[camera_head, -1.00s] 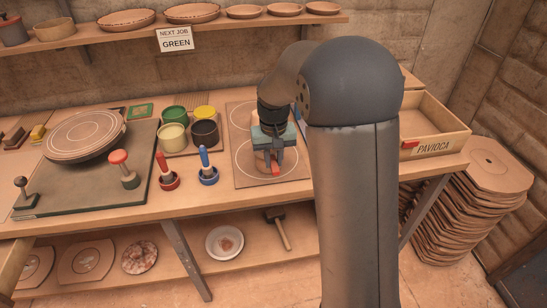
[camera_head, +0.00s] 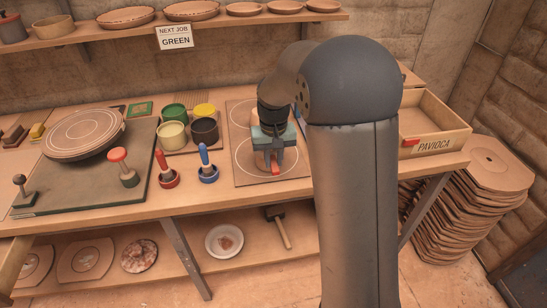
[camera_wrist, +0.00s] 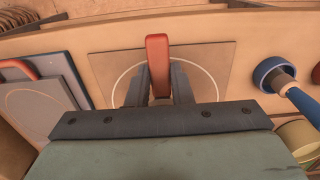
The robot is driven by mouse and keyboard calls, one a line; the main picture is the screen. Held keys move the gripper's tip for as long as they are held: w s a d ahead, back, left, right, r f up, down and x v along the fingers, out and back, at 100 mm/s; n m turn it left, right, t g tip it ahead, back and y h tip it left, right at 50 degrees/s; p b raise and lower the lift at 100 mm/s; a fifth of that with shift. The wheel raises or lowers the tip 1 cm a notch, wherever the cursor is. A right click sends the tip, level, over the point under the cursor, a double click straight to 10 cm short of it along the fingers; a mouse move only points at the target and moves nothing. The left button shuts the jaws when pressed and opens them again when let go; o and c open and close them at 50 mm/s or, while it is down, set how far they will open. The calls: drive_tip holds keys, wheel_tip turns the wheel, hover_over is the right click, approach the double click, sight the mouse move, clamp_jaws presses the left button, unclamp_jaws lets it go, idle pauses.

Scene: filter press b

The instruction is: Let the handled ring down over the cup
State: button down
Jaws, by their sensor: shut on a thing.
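My gripper (camera_head: 269,157) is over the board with drawn circles (camera_head: 243,176) at the right of the bench, fingers pointing down. It is shut on a red handle (camera_wrist: 158,62), which stands between the fingers in the wrist view; its red end (camera_head: 275,169) also shows in the head view. I take this as the handled ring's handle; the ring itself is mostly hidden by the gripper. A white circle on the board shows around the handle in the wrist view. I cannot make out the cup under the gripper, nor whether the ring touches anything.
Blue (camera_head: 206,167) and red (camera_head: 165,173) upright-handled tools stand left of the board. Several colored pots, including a green one (camera_head: 174,116), stand behind them. A dark plate with a round disc (camera_head: 84,133) is further left. An open box (camera_head: 435,146) is at right.

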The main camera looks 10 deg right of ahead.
drive_tip(key=shift+f+b, duration=0.5)
drive_tip(key=shift+f, duration=0.25)
idle(0.7)
drive_tip(key=shift+r, duration=0.25)
idle(0.5)
drive_tip(key=shift+r+p, duration=1.8)
drive_tip(key=shift+r, duration=0.45)
drive_tip(key=shift+r, duration=0.1)
drive_tip(key=shift+r+p, duration=1.45)
drive_tip(key=shift+r, duration=0.55)
